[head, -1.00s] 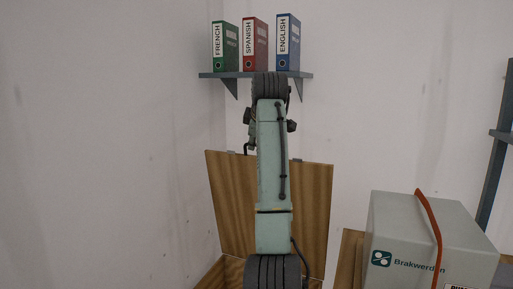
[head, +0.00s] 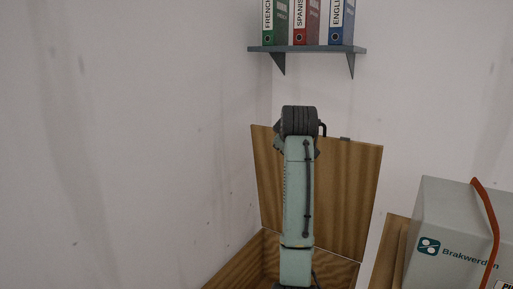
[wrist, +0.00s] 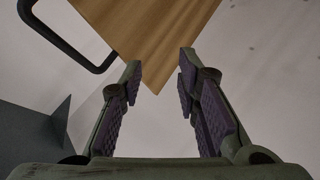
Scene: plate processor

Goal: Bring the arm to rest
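My arm stands in the middle of the head view, its pale green link rising in front of an open wooden box and ending at a dark ribbed joint. My gripper is hidden behind the arm in the head view. In the wrist view my gripper (wrist: 160,85) is open, its two dark-padded fingers wide apart with nothing between them. Beyond the fingertips a wooden panel corner (wrist: 158,60) and pale wall show.
The wooden box (head: 238,270) has its lid (head: 348,190) raised. A grey Brakwerden machine (head: 450,215) with an orange cable (head: 489,215) stands at right. A wall shelf (head: 310,49) holds green (head: 268,20), red (head: 299,20) and blue (head: 336,20) binders. The left wall is bare.

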